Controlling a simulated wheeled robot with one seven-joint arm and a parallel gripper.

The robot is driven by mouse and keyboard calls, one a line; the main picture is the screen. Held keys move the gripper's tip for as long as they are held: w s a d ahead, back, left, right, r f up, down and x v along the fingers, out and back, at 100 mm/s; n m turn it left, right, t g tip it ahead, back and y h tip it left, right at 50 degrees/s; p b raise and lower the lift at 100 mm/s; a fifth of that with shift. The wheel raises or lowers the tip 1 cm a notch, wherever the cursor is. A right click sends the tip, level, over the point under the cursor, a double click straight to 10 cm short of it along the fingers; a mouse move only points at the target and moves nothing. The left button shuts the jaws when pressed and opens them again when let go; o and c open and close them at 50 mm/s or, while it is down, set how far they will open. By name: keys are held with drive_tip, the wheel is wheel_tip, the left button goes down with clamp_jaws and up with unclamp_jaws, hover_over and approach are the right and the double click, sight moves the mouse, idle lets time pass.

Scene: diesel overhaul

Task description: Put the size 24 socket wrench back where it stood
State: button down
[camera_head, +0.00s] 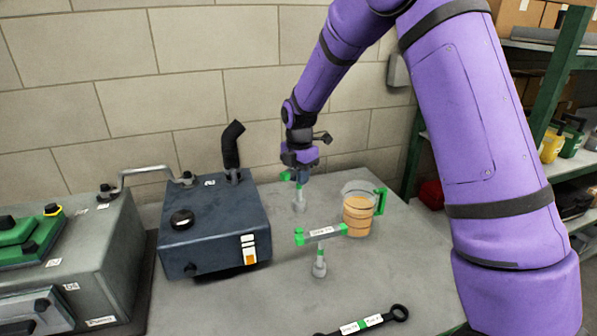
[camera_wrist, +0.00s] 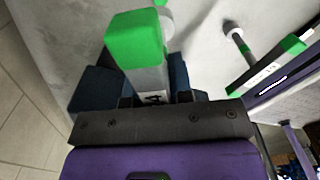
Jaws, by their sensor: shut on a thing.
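My gripper (camera_head: 301,174) is at the back of the grey table, shut on a socket wrench. In the wrist view the wrench's green handle end (camera_wrist: 135,42) sticks out between the two dark fingers (camera_wrist: 148,84), and part of a label, seemingly reading 24, shows by the jaws. In the head view the wrench's grey socket (camera_head: 299,201) hangs downward, roughly upright, below the gripper. I cannot tell whether it touches the table. Most of its handle is hidden by the gripper.
A second green-ended socket wrench (camera_head: 319,258) stands upright in front; it also shows in the wrist view (camera_wrist: 238,43). A jug (camera_head: 357,218) of amber liquid is right of it. A dark box (camera_head: 215,228) with a black pipe stands left. A black spanner (camera_head: 398,313) lies in front.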

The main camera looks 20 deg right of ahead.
sight(299, 201)
drive_tip(key=shift+f, duration=3.35)
drive_tip(key=shift+f, duration=0.15)
drive_tip(key=shift+f, duration=1)
drive_tip(key=shift+c, duration=1.9)
unclamp_jaws()
drive_tip(key=shift+r, duration=4.5)
